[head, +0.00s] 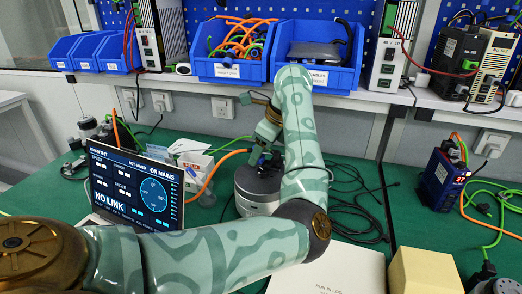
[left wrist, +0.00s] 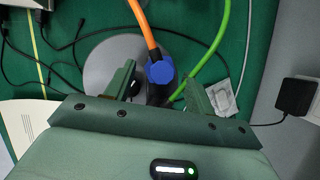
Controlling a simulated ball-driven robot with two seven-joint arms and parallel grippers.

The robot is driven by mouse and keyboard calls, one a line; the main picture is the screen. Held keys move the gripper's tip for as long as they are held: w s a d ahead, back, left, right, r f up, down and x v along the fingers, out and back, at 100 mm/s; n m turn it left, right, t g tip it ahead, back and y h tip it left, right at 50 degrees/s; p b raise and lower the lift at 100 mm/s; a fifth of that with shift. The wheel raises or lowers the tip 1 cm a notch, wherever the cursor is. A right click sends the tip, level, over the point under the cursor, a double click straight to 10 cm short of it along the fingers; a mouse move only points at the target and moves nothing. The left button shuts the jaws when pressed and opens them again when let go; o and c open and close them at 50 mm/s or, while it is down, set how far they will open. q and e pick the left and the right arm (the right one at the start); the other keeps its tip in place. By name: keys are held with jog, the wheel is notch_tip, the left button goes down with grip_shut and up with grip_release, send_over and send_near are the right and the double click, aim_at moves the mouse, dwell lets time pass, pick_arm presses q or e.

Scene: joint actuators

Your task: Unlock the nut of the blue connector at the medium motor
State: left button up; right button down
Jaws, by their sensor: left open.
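The medium motor (head: 258,190) is a round grey and black unit standing on the green table in the middle of the head view, partly hidden by my left arm. In the left wrist view its grey round body (left wrist: 108,62) lies beyond my fingers. The blue connector (left wrist: 160,72) sits at the end of an orange cable (left wrist: 142,22). It lies between the fingers of my left gripper (left wrist: 160,88), with a visible gap on each side. The left gripper also shows in the head view (head: 262,138), open and at the motor's top. My right gripper is not in view.
A monitor (head: 135,188) reading NO LINK stands left of the motor. Black cables (head: 355,205) lie to its right. A white booklet (head: 330,272) and a yellow block (head: 425,272) are in front. Blue bins (head: 318,52) sit on the shelf behind. A green cable (left wrist: 215,45) runs beside the connector.

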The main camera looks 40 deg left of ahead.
pick_arm(q)
jog(key=p+v, duration=0.5)
jog(key=v, duration=1.1)
jog(key=shift+p, duration=0.35)
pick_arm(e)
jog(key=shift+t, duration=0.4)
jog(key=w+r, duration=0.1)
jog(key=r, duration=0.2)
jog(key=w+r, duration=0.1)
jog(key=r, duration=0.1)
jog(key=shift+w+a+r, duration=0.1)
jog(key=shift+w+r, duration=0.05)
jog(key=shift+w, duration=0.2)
pick_arm(q)
jog(key=shift+a, duration=0.15)
